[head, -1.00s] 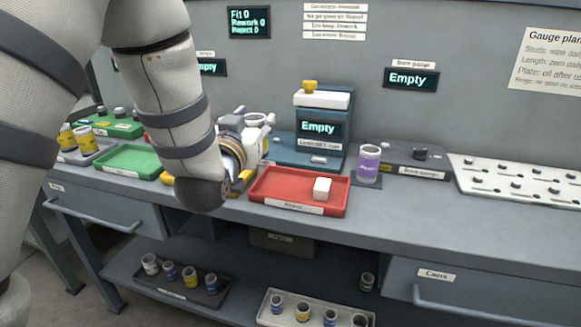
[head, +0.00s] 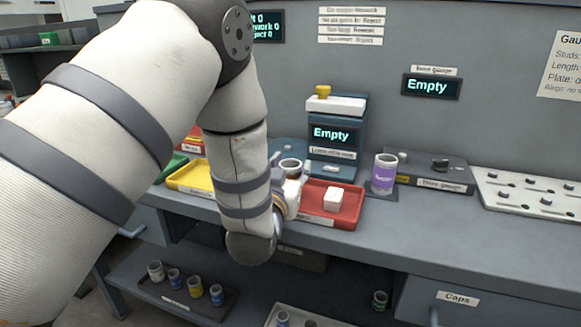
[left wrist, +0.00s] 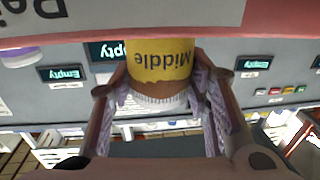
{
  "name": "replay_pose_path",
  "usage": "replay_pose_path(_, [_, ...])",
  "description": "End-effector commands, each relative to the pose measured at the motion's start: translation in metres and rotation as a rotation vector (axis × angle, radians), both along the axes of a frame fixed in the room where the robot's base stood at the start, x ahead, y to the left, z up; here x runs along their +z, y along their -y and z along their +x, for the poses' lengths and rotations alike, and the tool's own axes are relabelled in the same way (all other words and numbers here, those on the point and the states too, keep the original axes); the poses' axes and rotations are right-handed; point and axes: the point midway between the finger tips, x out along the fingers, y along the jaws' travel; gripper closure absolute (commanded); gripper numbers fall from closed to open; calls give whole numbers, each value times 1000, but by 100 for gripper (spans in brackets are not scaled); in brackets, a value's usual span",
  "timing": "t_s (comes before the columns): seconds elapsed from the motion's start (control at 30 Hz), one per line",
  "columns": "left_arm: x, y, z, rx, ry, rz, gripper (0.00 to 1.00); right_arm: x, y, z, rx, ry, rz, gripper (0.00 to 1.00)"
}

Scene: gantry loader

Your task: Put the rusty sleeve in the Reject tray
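The sleeve (head: 291,164) is held upright in my left gripper (head: 291,182), its open rim showing in the head view. In the left wrist view the sleeve (left wrist: 160,62) has a yellow band reading "Middle" and a brownish, rough patch below it. Both fingers of the left gripper (left wrist: 160,85) press its sides. The red Reject tray (head: 345,219) lies on the bench, and the gripper is at its left end, apparently above it. The tray's edge also shows in the left wrist view (left wrist: 110,22). My right gripper is not in view.
A yellow tray (head: 190,180) lies left of the red one, partly behind my arm. Behind stands a gauge (head: 337,135) with an "Empty" display. A lower shelf holds several sleeves.

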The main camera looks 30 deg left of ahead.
Motion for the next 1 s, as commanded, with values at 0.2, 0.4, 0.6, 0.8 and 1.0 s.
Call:
replay_pose_path(0.2, [1,0,0,0,1,0,41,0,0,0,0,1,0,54])
replay_pose_path(0.4, [6,0,0,0,3,0,41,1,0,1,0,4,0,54])
replay_pose_path(0.6, [5,14,-37,-2,-2,-1,41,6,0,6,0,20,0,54])
replay_pose_path(0.8, [5,31,-86,-2,-3,0,41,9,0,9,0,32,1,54])
replay_pose_path(1.0, [7,40,-111,-1,3,-1,41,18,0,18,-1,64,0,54])
